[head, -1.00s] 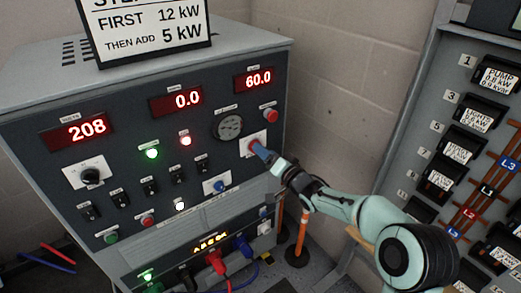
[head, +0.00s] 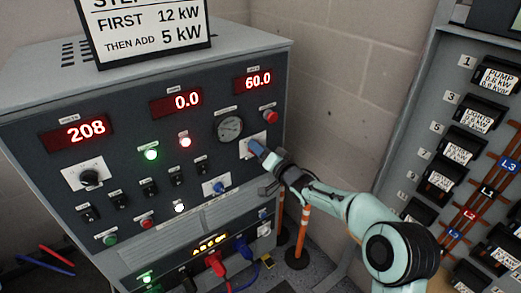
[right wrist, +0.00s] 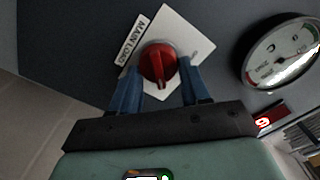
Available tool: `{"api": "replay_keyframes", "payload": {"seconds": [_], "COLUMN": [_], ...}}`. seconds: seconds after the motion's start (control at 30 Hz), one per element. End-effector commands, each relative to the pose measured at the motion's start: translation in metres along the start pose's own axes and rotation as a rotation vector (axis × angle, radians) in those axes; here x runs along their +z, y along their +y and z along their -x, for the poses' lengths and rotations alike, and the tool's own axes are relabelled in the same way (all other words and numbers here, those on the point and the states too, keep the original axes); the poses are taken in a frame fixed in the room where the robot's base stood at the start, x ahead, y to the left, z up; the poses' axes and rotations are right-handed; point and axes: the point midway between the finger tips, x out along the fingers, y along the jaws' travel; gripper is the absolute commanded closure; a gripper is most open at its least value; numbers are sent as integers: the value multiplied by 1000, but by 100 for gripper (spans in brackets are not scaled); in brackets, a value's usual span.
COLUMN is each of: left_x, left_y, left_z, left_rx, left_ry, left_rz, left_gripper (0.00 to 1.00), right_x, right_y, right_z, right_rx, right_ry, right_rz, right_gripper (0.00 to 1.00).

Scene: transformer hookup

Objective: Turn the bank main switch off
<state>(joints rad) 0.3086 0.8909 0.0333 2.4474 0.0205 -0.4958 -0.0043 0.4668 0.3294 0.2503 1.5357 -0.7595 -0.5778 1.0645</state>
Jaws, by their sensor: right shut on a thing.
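The main switch is a red rotary knob (right wrist: 158,63) on a white square plate (right wrist: 190,42) labelled MAIN LOAD, seen in the right wrist view. Its pointer faces toward my gripper's palm there. My right gripper (right wrist: 157,85) has its blue fingers on both sides of the knob and is shut on it. In the head view, the right gripper (head: 259,150) reaches the plate (head: 246,150) at the right of the panel, and its fingers hide most of the knob. My left gripper is not in view.
The grey load bank (head: 130,215) has lit displays, toggles and a round gauge (head: 229,128) near the gripper. A red button (head: 269,117) is just above. Red and blue plugs (head: 215,262) are below. A breaker panel (head: 480,150) stands at the right, beyond an orange post (head: 300,235).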

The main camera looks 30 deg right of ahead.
Motion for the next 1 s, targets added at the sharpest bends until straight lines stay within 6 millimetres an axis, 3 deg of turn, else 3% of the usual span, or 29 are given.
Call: {"api": "replay_keyframes", "payload": {"seconds": [0.37, 1.0], "left_x": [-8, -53], "left_y": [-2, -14], "left_z": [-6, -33], "left_rx": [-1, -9], "left_ry": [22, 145], "left_rz": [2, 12], "left_gripper": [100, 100], "right_x": [1, 4], "right_y": [0, -4], "right_z": [0, 0], "right_rx": [-1, -1], "right_ry": [-1, -1], "right_rz": [157, 751], "right_gripper": [84, 84]}}
